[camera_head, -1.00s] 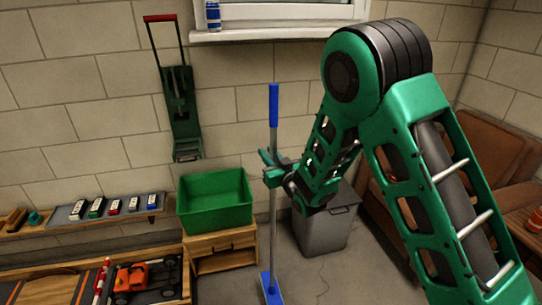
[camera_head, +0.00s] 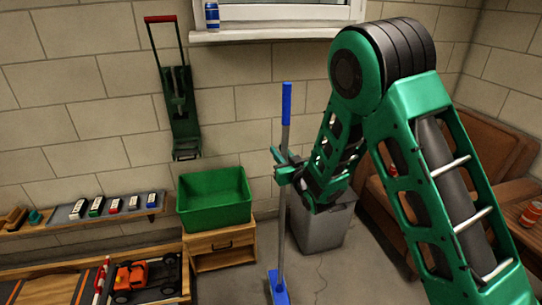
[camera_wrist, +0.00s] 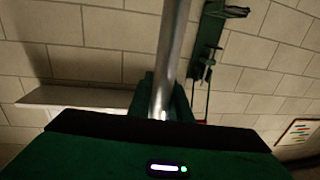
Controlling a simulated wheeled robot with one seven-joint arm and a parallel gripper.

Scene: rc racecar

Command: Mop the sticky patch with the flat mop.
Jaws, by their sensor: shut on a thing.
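The flat mop (camera_head: 281,220) stands nearly upright, with a blue grip at the top, a grey pole and a blue flat head (camera_head: 278,287) low on the grey floor. My gripper (camera_head: 284,170) is shut on the pole, a little above its middle. In the wrist view the grey pole (camera_wrist: 170,60) runs up from between the jaws. I cannot make out the sticky patch on the floor in either view.
A green bin (camera_head: 215,200) sits on a wooden cabinet (camera_head: 222,249) left of the mop. A grey bin (camera_head: 322,228) stands behind my gripper, and a brown sofa (camera_head: 480,170) is at right. A track table (camera_head: 60,268) with an orange truck (camera_head: 140,277) is at lower left.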

